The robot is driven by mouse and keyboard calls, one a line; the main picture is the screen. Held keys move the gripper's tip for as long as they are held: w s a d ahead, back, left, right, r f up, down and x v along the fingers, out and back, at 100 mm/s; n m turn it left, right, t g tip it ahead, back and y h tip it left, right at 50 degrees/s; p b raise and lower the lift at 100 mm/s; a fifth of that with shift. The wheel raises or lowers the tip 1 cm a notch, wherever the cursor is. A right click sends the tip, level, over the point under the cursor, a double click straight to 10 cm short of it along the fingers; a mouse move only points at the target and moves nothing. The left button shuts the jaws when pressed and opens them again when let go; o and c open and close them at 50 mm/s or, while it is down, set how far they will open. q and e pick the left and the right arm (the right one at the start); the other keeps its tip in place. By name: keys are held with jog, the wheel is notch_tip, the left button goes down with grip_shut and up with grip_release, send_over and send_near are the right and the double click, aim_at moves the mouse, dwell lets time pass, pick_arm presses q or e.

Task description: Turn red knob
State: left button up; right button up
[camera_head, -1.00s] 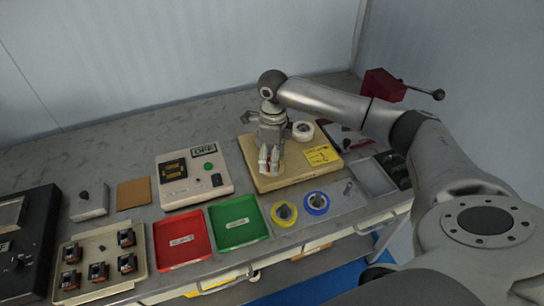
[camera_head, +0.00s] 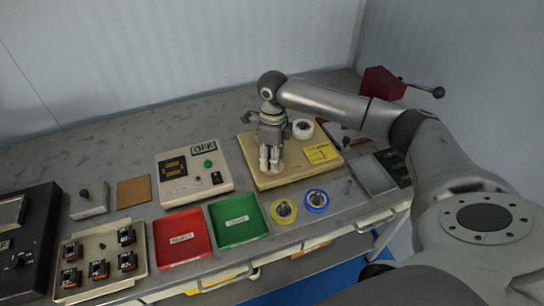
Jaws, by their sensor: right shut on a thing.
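My right gripper (camera_head: 269,163) points down over the wooden-coloured board (camera_head: 290,177) at the back of the bench. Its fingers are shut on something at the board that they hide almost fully. A red knob is not clearly visible in this frame, so the held thing is probably that small knob, but I cannot make out its shape. A white round spool (camera_head: 303,129) and a yellow label (camera_head: 321,153) are on the same board, to the right of the fingers. My left gripper is not in view.
A control box (camera_head: 205,187) with a display stands left of the board. A red tray (camera_head: 181,238), a green tray (camera_head: 238,220), a yellow ring (camera_head: 284,211) and a blue ring (camera_head: 316,201) lie in front. A red block with a lever (camera_head: 382,84) stands behind my arm.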

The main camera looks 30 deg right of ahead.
jog(key=m, duration=0.5)
jog(key=shift+b, duration=0.4)
jog(key=m, duration=0.6)
jog(key=shift+t, duration=0.3)
jog(key=shift+m, duration=0.3)
jog(key=o, duration=1)
jog(key=r, duration=1.2)
jog(key=shift+s+d, duration=0.15)
jog(key=shift+d, duration=0.25)
